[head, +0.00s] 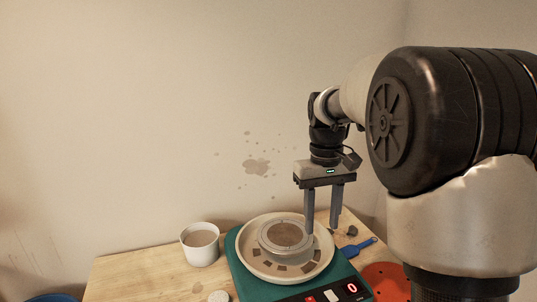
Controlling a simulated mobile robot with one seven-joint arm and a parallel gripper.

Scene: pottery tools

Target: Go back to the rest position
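My gripper (322,231) points straight down at the right side of the pottery wheel. Its two fingers are spread apart, with nothing visible held between them. The left finger overlaps the wheel's pale round pan (247,254) in the picture, and the right finger is by the pan's right edge. I cannot tell whether either finger touches the pan. In the pan is a round grey disc with a brown top (284,236). The wheel has a green base (243,281) with a red display showing 0.
A white cup (199,250) of brown liquid stands left of the wheel on the wooden table (130,277). A blue-handled tool (357,247), a dark lump (352,231) and an orange-red disc with holes (388,280) lie right. A pale round piece (218,297) is in front. A stained wall stands behind.

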